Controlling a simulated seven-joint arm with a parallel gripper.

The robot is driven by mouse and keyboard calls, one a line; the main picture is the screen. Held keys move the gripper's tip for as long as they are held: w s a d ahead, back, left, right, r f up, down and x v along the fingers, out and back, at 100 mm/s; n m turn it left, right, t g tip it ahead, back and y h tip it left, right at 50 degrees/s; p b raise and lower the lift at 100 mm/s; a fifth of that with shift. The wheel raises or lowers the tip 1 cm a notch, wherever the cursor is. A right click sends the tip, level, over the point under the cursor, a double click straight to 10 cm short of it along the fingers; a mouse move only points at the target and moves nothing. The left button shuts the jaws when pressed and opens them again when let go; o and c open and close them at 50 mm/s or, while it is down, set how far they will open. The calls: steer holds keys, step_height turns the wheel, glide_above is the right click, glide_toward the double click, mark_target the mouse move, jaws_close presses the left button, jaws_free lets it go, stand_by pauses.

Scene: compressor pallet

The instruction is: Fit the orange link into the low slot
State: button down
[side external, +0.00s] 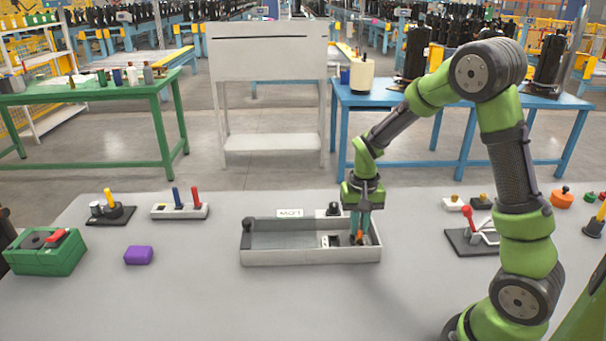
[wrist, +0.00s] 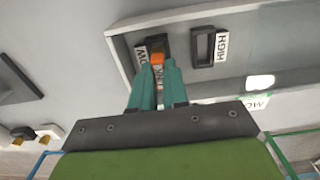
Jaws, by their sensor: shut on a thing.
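The orange link (side external: 359,237) is held between the fingertips of my gripper (side external: 362,222), at the right end of a long pale tray (side external: 310,257). In the wrist view the orange link (wrist: 158,58) shows between the teal fingers of my gripper (wrist: 160,70), which are shut on it. Its tip is over or at the dark-framed low slot (wrist: 153,40), beside a partly covered label. I cannot tell whether any of it is inside the slot. The slot marked HIGH (wrist: 203,47) is to the right in the wrist view, apart from the link and empty.
A LOW sign (side external: 290,213) lies behind the tray, and a dark knob (side external: 334,209) stands there. The tray walls surround the slots closely. A purple block (side external: 138,255) and a green box (side external: 46,252) are at the left. A red-handled clamp (side external: 470,232) stands to the right.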

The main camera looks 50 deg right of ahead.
steer(key=shift+f, duration=1.1)
steer(key=c, duration=1.1)
jaws_free()
steer(key=shift+o, duration=0.2)
step_height(320, 180, up, 17)
steer(key=shift+f, duration=0.1)
steer(key=s+a+r+n+t+y, duration=0.1)
steer(key=s+a+r+n+t, duration=0.1)
steer(key=s+a, duration=0.4)
steer(key=s+a+r+n+t+y, duration=0.1)
steer(key=s+a+r+n+t, duration=0.1)
steer(key=s+a+t, duration=0.3)
steer(key=shift+s+a+r+n, duration=0.3)
steer(key=shift+s+a+n, duration=0.2)
steer(key=shift+a, duration=0.75)
